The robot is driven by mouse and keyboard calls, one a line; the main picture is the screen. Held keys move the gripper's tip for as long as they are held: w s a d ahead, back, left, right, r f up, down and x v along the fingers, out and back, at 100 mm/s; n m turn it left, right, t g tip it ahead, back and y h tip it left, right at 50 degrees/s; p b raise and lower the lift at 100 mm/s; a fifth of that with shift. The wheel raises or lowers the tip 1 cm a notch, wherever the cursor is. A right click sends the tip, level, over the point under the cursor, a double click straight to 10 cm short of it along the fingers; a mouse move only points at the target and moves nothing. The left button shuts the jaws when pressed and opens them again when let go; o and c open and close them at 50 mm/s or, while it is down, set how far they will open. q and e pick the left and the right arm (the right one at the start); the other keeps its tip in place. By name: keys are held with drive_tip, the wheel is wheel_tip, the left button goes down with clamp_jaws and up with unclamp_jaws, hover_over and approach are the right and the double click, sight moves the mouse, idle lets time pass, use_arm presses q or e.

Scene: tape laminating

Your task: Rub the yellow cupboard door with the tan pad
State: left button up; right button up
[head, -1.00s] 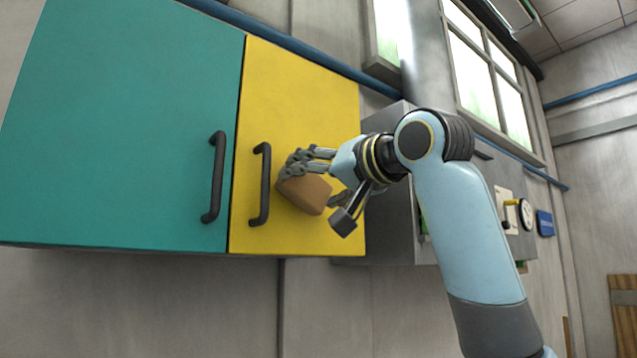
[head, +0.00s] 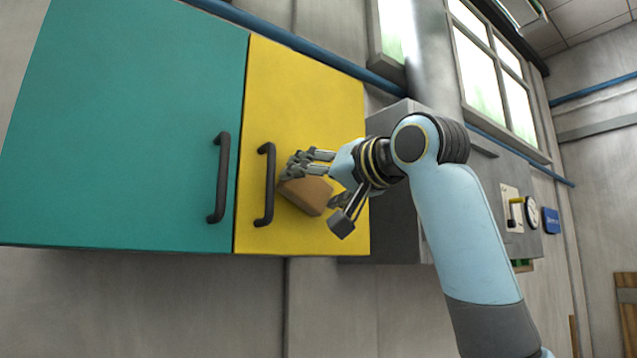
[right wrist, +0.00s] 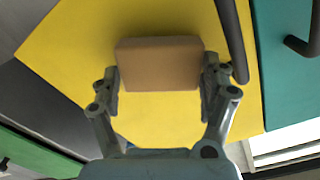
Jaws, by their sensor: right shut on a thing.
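The yellow cupboard door (head: 302,90) hangs at the middle of the head view, with a dark upright handle (head: 266,184) near its left edge. It also fills much of the right wrist view (right wrist: 160,20). My right gripper (head: 308,184) is shut on the tan pad (head: 306,197), in front of the lower part of the door, right of the handle. In the right wrist view the pad (right wrist: 158,64) sits between the two fingers, its broad side across the jaws. I cannot tell for sure whether the pad touches the door. My left gripper is not in view.
A teal door (head: 130,110) with its own dark handle (head: 219,178) is left of the yellow one. A grey cabinet (head: 395,220) stands to the right, behind my arm. A blue pipe (head: 290,42) runs along the wall above.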

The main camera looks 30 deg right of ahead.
sight(329, 189)
drive_tip(key=shift+w, duration=0.35)
drive_tip(key=shift+w+d, duration=0.15)
drive_tip(key=shift+d, duration=1.8)
drive_tip(key=shift+w+a+r+p, duration=0.1)
drive_tip(key=shift+p, duration=0.95)
drive_tip(key=shift+a+p, duration=0.6)
drive_tip(key=shift+a, duration=0.05)
drive_tip(key=shift+s+a+p, duration=0.15)
drive_tip(key=shift+a+p, duration=0.2)
drive_tip(key=shift+a, duration=0.3)
drive_tip(key=shift+s+a+p, duration=0.15)
drive_tip(key=shift+a+p, duration=0.2)
drive_tip(key=shift+a, duration=0.3)
